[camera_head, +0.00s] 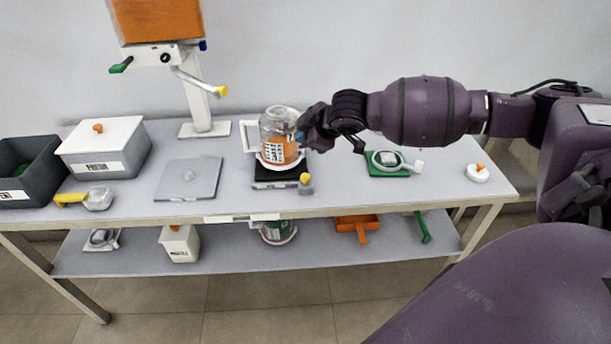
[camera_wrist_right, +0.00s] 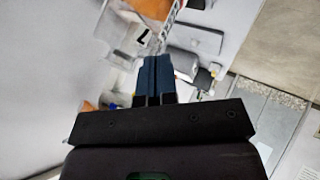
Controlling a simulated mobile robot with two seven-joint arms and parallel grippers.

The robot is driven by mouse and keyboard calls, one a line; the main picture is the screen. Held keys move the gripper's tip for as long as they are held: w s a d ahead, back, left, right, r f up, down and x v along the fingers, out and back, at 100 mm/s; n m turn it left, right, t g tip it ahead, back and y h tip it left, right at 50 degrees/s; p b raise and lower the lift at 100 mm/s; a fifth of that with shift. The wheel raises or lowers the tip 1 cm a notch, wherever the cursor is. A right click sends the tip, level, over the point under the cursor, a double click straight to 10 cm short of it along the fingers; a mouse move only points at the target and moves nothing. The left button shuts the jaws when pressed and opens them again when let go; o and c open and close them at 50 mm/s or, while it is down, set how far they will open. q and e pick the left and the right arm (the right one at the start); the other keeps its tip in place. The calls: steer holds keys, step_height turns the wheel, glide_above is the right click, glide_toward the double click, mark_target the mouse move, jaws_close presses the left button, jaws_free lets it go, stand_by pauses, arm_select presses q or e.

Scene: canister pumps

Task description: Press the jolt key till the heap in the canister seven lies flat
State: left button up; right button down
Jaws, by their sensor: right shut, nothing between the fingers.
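A clear canister (camera_head: 278,128) with orange contents and a white printed label stands upright on a dark base (camera_head: 266,172) in the middle of the table. The shape of the heap inside is too small to tell. A yellow knob (camera_head: 305,178) sits at the base's front right corner; I cannot tell for sure that it is the jolt key. My right gripper (camera_head: 301,137) is shut and empty, close to the canister's right side; I cannot tell if they touch. In the right wrist view its closed fingers (camera_wrist_right: 155,75) point toward a dark mark like a 7 (camera_wrist_right: 143,38). My left gripper is out of view.
A hopper stand (camera_head: 203,100) rises behind the canister on the left. A grey plate (camera_head: 188,179), white lidded box (camera_head: 103,140) and dark bin (camera_head: 30,170) lie left. A green tray (camera_head: 388,170) lies right. A lower shelf (camera_head: 330,258) holds several items.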

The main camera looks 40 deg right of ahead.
steer(key=b, duration=0.4)
glide_above(305, 177)
step_height(305, 177, down, 6)
steer(key=shift+f, duration=1.45)
stand_by(0.9)
steer(key=shift+f, duration=0.3)
